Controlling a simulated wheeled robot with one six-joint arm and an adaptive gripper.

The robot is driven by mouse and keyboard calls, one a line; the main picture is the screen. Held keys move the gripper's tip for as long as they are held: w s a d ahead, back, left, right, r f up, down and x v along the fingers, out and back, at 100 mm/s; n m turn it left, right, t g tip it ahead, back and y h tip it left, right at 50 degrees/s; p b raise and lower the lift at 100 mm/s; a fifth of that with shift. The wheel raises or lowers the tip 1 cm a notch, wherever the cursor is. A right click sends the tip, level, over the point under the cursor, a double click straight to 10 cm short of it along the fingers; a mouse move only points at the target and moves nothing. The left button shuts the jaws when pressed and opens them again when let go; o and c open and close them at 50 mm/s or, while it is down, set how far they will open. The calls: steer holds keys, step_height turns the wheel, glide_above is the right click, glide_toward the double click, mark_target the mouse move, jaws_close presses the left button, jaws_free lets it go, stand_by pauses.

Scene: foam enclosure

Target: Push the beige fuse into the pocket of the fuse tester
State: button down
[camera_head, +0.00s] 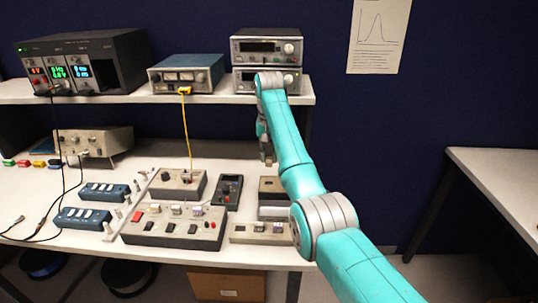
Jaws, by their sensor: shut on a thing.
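My gripper (267,152) points down at the right part of the bench, partly behind my own arm. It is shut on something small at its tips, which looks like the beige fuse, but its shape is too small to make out. Below and slightly right of the gripper stands a low grey box with a dark top (271,186), partly hidden by my arm. A beige strip with small pieces on it (250,234) lies in front of that box. I cannot tell for sure which device is the fuse tester, and no pocket shows clearly.
A wide grey panel box (172,232) with switches stands at the bench front, and a black handheld meter (228,190) lies left of my gripper. A yellow cable (187,130) hangs from the shelf (195,99). Blue boxes (82,218) stand at left.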

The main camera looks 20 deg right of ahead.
steer(key=shift+f, duration=2.85)
steer(key=shift+f, duration=1.55)
steer(key=c, duration=0.9)
jaws_free()
step_height(320, 180, up, 7)
steer(key=shift+r, duration=0.2)
steer(key=shift+s+a, duration=0.1)
